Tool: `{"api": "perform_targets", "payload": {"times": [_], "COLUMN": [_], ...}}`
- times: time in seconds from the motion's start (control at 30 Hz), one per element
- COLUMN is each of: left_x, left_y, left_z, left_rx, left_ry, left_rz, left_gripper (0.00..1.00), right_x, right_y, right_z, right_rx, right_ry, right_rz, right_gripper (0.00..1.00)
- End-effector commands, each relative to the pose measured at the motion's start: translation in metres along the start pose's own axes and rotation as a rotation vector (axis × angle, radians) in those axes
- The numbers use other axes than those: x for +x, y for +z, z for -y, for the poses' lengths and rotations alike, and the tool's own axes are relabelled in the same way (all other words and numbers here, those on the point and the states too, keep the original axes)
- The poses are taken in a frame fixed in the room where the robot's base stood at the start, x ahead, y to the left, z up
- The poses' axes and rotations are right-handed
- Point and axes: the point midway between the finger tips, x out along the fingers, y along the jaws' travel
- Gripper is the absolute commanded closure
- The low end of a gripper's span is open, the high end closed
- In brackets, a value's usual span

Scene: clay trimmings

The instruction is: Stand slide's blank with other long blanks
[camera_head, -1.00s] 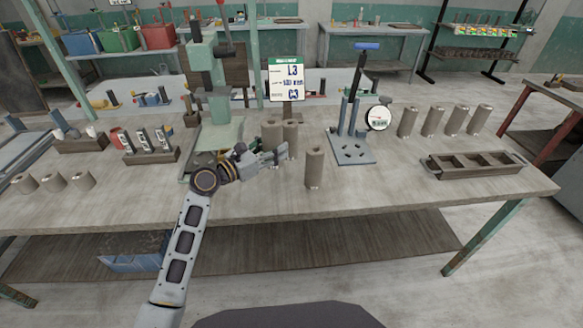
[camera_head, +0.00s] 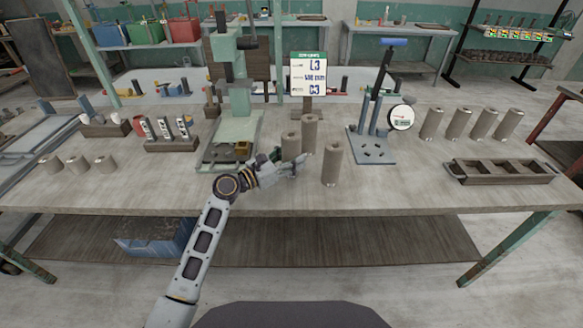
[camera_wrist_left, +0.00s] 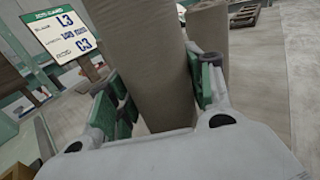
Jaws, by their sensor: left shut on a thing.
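In the left wrist view the held blank (camera_wrist_left: 148,62) fills the space between the green-padded fingers (camera_wrist_left: 160,98). I cannot tell whether its base touches the bench. Several long blanks (camera_head: 453,124) stand in a row at the right rear of the bench. My right gripper is out of view.
A sign reading L3 and C3 (camera_head: 308,74) stands behind the blanks. A compartmented wooden tray (camera_head: 500,179) is at right. Short blanks (camera_head: 78,164) stand at left.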

Motion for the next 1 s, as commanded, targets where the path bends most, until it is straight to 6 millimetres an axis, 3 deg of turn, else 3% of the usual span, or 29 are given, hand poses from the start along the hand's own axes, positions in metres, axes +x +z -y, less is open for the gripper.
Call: {"api": "perform_targets", "payload": {"times": [0.17,0.33,0.53,0.7,1.0], "left_x": [0.000,0.000,0.000,0.000,0.000], "left_y": [0.002,-0.011,-0.031,-0.035,-0.036], "left_z": [0.000,0.000,0.000,0.000,0.000], "left_rx": [0.001,0.000,0.001,0.001,0.001], "left_ry": [0.000,0.000,0.000,0.000,0.000], "left_rz": [0.004,0.002,0.002,0.004,0.004], "left_gripper": [0.92,0.92,0.92,0.92,0.92], "right_x": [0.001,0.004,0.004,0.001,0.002], "right_y": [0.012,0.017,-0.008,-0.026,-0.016], "right_z": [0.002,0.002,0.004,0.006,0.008], "right_rx": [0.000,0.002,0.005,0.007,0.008], "right_ry": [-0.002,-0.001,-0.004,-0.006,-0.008], "right_rz": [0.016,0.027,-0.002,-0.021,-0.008], "right_gripper": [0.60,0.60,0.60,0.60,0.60]}}
